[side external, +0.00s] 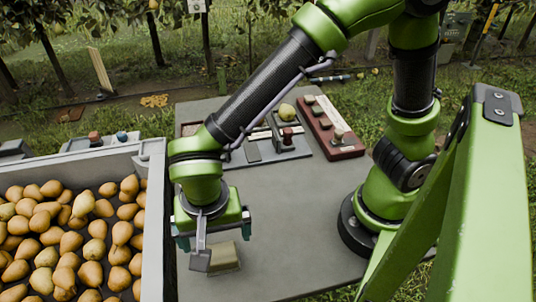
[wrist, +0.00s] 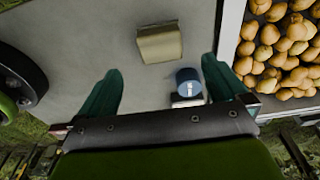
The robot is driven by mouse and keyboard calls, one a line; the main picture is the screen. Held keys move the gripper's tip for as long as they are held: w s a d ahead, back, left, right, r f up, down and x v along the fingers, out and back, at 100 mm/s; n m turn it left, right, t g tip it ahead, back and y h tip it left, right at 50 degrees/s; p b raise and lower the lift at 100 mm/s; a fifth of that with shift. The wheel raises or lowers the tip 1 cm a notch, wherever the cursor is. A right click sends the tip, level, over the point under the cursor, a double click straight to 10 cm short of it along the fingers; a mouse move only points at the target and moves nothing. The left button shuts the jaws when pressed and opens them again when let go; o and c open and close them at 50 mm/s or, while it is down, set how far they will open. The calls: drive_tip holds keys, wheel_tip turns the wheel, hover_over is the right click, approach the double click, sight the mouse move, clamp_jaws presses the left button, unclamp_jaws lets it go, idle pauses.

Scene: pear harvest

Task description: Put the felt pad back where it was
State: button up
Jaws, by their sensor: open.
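A tan, block-like piece (side external: 224,258), which may be the felt pad, lies on the grey table (side external: 290,215). In the wrist view the tan piece (wrist: 159,43) lies past my fingertips, roughly between their lines and apart from both. My gripper (side external: 212,240) is open, pointing down just above and beside it. In the wrist view its dark green fingers (wrist: 158,72) are wide apart with nothing held. A small blue cylinder (wrist: 188,80) with a white part shows near the right finger; it is hidden in the side view.
A grey crate (side external: 153,220) full of pears stands close to the left of my gripper. Behind are a grey board (side external: 290,153) with a red-knobbed fixture and a pear, and a dark red board (side external: 345,150) with a knob. The table's middle is clear.

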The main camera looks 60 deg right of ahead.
drive_tip(key=d+r+n+t+y, duration=0.1)
drive_tip(key=d+r+n+t, duration=0.1)
drive_tip(key=d+r, duration=0.5)
drive_tip(key=d+r+n+t+y, duration=0.2)
drive_tip(key=d+r, duration=0.6)
drive_tip(key=d, duration=0.6)
drive_tip(key=shift+d+n+t, duration=0.4)
drive_tip(key=shift+n+t, duration=0.1)
drive_tip(key=shift+t, duration=0.6)
drive_tip(key=shift+s, duration=0.1)
